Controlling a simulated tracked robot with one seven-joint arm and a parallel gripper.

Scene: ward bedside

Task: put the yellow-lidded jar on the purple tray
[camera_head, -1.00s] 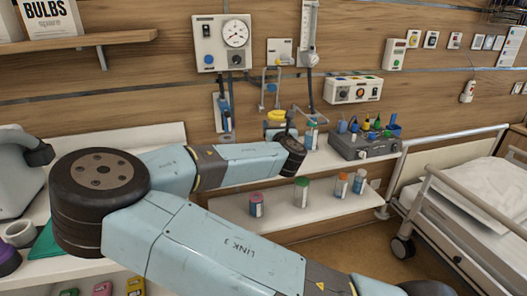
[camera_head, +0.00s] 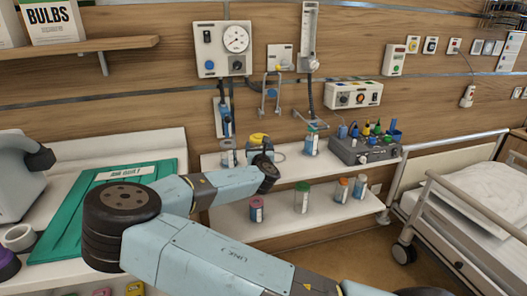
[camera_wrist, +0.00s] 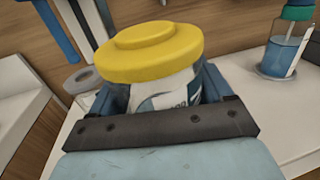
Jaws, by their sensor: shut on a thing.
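The jar with the yellow lid (camera_head: 257,138) is at the upper shelf, beyond my wrist. My gripper (camera_head: 260,150) is shut on it. In the wrist view the yellow lid (camera_wrist: 150,52) is tilted and fills the upper middle, with the jar's pale labelled body (camera_wrist: 172,95) between my blue fingers. The wrist view shows the shelf around and behind the jar; I cannot tell whether its base touches anything. I cannot make out a purple tray in either view.
A blue-liquid bottle with a green top (camera_wrist: 285,50) stands right of the jar. The lower shelf (camera_head: 280,222) holds several small jars. A grey box with coloured plugs (camera_head: 365,148) sits at the right. A teal package (camera_head: 70,222) lies on the left counter.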

